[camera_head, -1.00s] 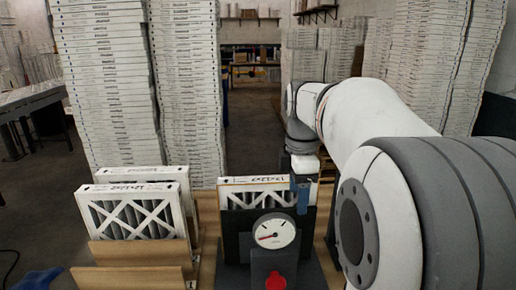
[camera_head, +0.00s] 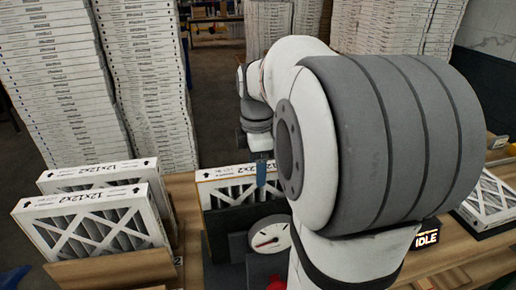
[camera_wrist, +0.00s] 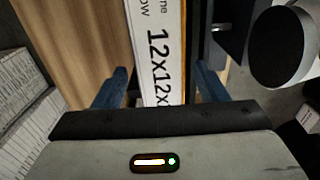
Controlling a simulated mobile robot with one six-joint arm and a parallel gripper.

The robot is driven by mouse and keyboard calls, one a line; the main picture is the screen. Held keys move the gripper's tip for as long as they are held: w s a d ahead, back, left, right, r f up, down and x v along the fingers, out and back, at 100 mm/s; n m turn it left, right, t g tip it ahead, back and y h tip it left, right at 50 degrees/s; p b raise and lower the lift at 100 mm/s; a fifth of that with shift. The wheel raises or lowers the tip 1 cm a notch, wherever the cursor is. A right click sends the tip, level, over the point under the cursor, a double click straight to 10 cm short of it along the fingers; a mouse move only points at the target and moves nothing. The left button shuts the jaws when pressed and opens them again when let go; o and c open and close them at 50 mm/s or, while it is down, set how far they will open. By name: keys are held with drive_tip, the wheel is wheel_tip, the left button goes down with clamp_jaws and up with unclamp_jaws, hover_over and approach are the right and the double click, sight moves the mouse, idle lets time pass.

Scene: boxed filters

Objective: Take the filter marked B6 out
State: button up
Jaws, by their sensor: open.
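A white-framed filter (camera_head: 240,183) with a pleated grey face stands upright in a dark holder (camera_head: 217,240) behind a round gauge. No B6 mark is readable on it. In the wrist view its top edge (camera_wrist: 157,45), printed "12x12x", runs between the two blue fingers of my gripper (camera_wrist: 161,84). The fingers are apart, one on each side of the edge; I cannot tell whether either touches it. In the head view one blue finger (camera_head: 261,174) shows in front of the filter's upper part, and my arm hides the filter's right side.
Two similar filters (camera_head: 97,229) stand in a wooden rack at left. A gauge with a red needle (camera_head: 269,238) stands before the holder. At right are a display reading "IDLE" (camera_head: 427,237) and another filter (camera_head: 490,201) on the bench. Tall stacks (camera_head: 140,75) stand behind.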

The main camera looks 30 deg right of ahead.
drive_tip(key=shift+f, duration=1.05)
drive_tip(key=shift+s, duration=0.1)
drive_tip(key=c, duration=1.1)
drive_tip(key=shift+c, duration=0.2)
drive_tip(key=shift+s, duration=0.15)
drive_tip(key=shift+s+a+r, duration=0.1)
drive_tip(key=shift+s+r, duration=0.05)
drive_tip(key=shift+s, duration=0.1)
